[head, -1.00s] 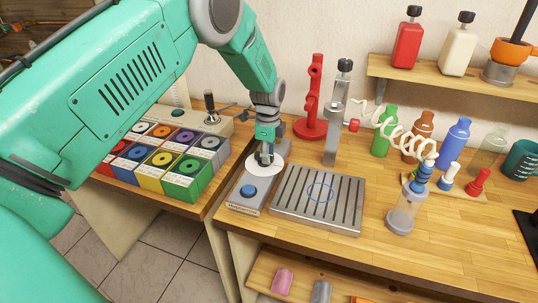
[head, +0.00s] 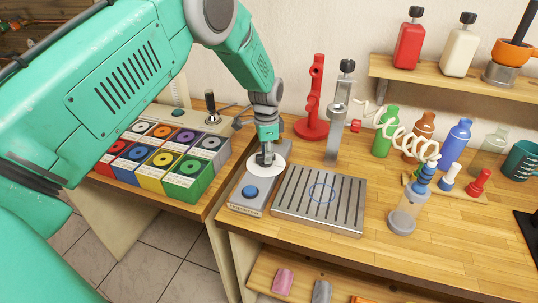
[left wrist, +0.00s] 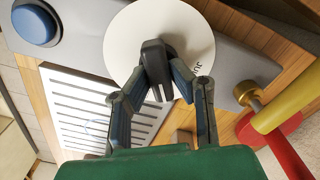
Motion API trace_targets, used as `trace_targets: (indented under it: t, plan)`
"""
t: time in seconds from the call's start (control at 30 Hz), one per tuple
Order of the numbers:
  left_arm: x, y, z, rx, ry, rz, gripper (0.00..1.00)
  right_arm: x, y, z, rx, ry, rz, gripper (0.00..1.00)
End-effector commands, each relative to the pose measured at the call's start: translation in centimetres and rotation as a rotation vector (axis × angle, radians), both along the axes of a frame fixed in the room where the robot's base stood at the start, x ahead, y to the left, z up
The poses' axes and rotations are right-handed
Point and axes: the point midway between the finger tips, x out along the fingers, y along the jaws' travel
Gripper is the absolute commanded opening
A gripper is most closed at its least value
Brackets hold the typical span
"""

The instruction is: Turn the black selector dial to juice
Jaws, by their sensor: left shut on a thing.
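The black selector dial (left wrist: 154,58) stands on a round white disc (left wrist: 118,37) on a grey control box (left wrist: 78,30). Part of a printed word, "JU", shows near the disc's edge; the rest of the lettering is hidden or too small. My left gripper (left wrist: 160,72) reaches down over the disc with its fingers on either side of the dial, shut on it. In the head view my left gripper (head: 265,157) covers most of the dial, and the white disc (head: 268,170) shows around it. My right gripper is not in view.
A blue button (head: 250,192) sits on the box in front of the disc. A slotted metal tray (head: 290,218) is to the right. A red stand (head: 312,125) and a grey metal post (head: 334,130) rise behind. Coloured boxes (head: 184,187) stand to the left.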

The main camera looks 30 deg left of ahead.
Motion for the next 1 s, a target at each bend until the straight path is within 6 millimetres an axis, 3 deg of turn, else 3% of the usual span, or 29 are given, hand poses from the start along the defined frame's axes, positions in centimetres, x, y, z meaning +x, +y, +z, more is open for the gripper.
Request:
trace_targets:
  t: [0.7, 1.0]
  plan:
    - [-0.42, 0.29, -0.22, 0.008, 0.007, 0.677, 0.00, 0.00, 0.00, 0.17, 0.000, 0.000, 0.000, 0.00]
    - [-0.52, 0.11, -0.28, 0.010, 0.009, 0.892, 0.00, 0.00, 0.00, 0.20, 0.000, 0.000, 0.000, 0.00]
